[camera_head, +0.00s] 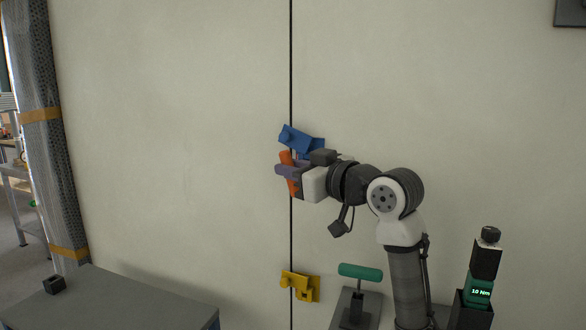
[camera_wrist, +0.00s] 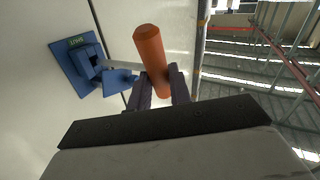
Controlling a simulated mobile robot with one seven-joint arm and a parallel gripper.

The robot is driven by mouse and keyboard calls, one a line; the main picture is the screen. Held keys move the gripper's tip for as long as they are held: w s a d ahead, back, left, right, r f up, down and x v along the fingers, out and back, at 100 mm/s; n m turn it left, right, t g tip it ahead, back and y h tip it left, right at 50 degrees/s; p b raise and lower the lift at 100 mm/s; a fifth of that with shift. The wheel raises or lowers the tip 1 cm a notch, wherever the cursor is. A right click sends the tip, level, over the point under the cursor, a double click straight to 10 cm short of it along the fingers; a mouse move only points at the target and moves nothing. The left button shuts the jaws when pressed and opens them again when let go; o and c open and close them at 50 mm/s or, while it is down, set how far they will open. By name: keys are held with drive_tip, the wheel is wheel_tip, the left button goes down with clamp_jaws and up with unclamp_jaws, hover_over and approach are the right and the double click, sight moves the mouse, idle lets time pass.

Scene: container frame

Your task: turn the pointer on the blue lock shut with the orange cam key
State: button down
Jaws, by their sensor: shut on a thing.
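The blue lock (camera_head: 301,139) is fixed on the pale wall by the dark vertical seam. In the wrist view it shows as a blue plate (camera_wrist: 72,48) with a blue block and a blue flap (camera_wrist: 119,82), perhaps the pointer. My gripper (camera_head: 287,170) is just below the lock, its dark fingers (camera_wrist: 160,88) shut on the handle of the orange cam key (camera_wrist: 149,48). The orange handle also shows in the head view (camera_head: 285,157), sticking out above and below the fingers. A pale shaft seems to run from it towards the lock; whether it is seated I cannot tell.
A yellow lock (camera_head: 301,287) sits lower on the same seam. A green T-handle tool (camera_head: 360,271) stands in a grey holder beside my arm's base. A device reading 10 Nm (camera_head: 480,291) is at right. A grey bench (camera_head: 130,300) is at lower left. The wall around is bare.

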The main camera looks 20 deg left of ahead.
drive_tip(key=shift+w+p, duration=0.55)
drive_tip(key=shift+w, duration=0.75)
idle(0.4)
drive_tip(key=shift+w+d+r+p, duration=0.1)
drive_tip(key=shift+w+p, duration=0.1)
drive_tip(key=shift+p, duration=0.2)
idle(1.6)
